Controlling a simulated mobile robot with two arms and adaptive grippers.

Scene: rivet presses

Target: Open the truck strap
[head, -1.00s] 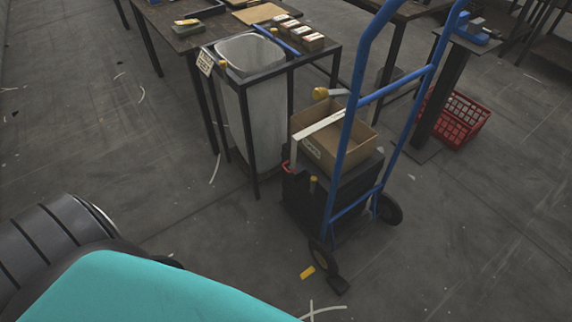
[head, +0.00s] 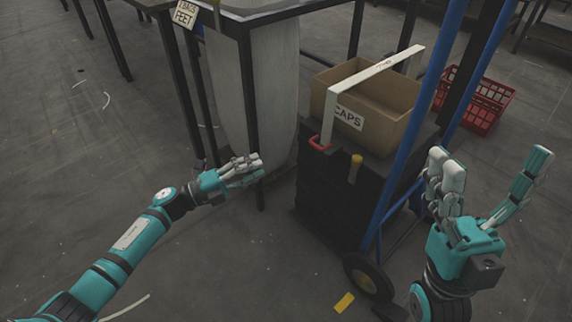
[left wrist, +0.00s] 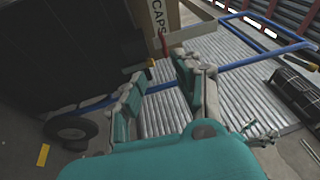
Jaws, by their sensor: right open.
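A white strap (head: 375,72) runs over the open cardboard box labelled CAPS (head: 390,110) and down its near side. A red buckle (head: 319,142) sits at the strap's lower end, against the black load (head: 325,190) under the box. The buckle also shows as a thin red piece in the left wrist view (left wrist: 164,45). My left gripper (head: 253,168) is left of the buckle and a little lower in the picture, apart from it, empty. Its fingers stand apart in the left wrist view (left wrist: 160,75). My right gripper (head: 490,165) is open and empty, right of the hand truck's blue frame.
A blue hand truck frame (head: 397,130) rises beside the box, with a wheel (head: 365,272) below. A yellow-topped post (head: 356,162) stands near the buckle. A dark-framed stand (head: 246,70) is behind my left gripper. A red crate (head: 485,100) lies at the right.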

